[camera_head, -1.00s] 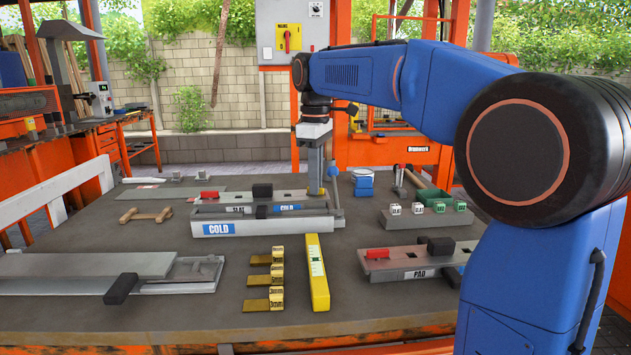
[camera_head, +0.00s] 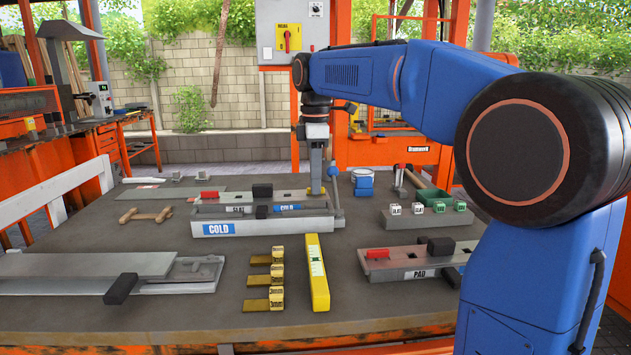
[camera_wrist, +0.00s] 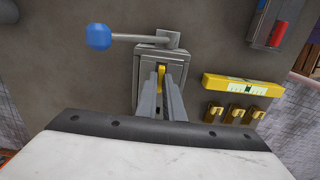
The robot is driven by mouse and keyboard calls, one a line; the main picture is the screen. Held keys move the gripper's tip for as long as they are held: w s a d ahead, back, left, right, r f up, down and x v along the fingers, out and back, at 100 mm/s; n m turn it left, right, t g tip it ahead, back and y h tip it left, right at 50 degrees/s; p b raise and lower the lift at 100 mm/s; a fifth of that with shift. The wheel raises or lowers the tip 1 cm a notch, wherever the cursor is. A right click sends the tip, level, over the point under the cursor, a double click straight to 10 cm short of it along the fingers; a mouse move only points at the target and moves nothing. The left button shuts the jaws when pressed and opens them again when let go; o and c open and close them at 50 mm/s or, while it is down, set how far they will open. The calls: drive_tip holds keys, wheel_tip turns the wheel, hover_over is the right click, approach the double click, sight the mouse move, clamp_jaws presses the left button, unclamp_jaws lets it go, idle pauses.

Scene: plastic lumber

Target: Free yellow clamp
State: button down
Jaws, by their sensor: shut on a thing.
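A small yellow piece, which I take for the yellow clamp (camera_wrist: 161,72), shows between my fingertips in the wrist view, at a grey metal fixture (camera_wrist: 147,62). My gripper (camera_wrist: 162,78) is shut on it, pointing down into the fixture. Most of the yellow piece is hidden by the fingers. In the head view my gripper (camera_head: 316,192) is at the right end of the long grey fixture marked COLD (camera_head: 265,228). A lever with a blue ball (camera_wrist: 98,37) is on the fixture, and the ball also shows in the head view (camera_head: 332,169).
A yellow level (camera_head: 317,272) and several brass-coloured blocks (camera_head: 277,275) lie in front. A fixture marked PAD (camera_head: 418,262) is at right, with a row of small labelled cubes (camera_head: 417,208) behind it. Grey boards (camera_head: 85,264) lie at left.

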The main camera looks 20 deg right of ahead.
drive_tip(key=c, duration=1.9)
unclamp_jaws()
drive_tip(key=shift+o, duration=0.2)
wheel_tip(320, 180, up, 17)
drive_tip(key=shift+r, duration=0.2)
